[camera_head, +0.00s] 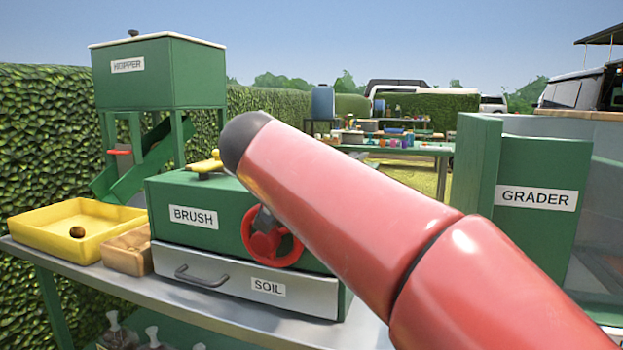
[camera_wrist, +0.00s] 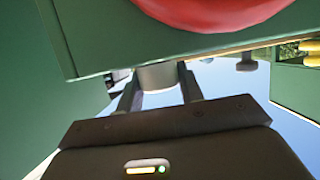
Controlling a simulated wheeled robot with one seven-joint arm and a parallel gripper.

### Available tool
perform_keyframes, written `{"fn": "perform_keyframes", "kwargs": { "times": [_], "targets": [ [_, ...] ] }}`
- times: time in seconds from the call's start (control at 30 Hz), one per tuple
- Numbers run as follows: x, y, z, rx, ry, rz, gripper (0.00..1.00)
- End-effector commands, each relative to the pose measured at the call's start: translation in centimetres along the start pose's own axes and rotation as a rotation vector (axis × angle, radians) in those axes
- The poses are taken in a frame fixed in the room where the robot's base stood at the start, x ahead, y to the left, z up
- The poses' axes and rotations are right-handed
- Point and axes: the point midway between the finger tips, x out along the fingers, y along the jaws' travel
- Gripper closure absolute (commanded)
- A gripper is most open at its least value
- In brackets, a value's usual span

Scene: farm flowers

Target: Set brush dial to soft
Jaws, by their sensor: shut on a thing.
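The green box labelled BRUSH (camera_head: 165,202) stands on the metal bench, with a red handwheel (camera_head: 262,248) on its front. The red wheel also shows at the top of the wrist view (camera_wrist: 210,10). In the wrist view my gripper (camera_wrist: 160,88) is shut on a short grey cylindrical knob (camera_wrist: 158,75) at the edge of a green panel. Its fingers lie on either side of the knob. In the head view my red arm hides the gripper and this knob. No dial markings or soft setting can be read.
A yellow knob (camera_head: 207,162) sits on the box top. Below is a grey SOIL drawer (camera_head: 225,280). A yellow tray (camera_head: 60,240) stands to the left, under the green hopper (camera_head: 150,75). The green grader (camera_head: 535,210) stands at right.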

Motion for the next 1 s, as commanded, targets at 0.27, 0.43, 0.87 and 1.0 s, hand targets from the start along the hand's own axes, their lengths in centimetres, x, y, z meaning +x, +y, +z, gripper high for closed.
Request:
{"fn": "perform_keyframes", "kwargs": {
  "times": [0.27,0.43,0.87,1.0],
  "targets": [
    [-0.02,0.15,0.03,-0.036,0.003,-0.096,0.86],
    [-0.06,0.21,-0.10,-0.084,0.005,-0.217,0.86],
    [-0.06,0.13,-0.31,-0.223,0.004,-0.558,0.86],
    [0.03,0.10,-0.18,-0.266,0.004,-0.664,0.86]
  ]
}}
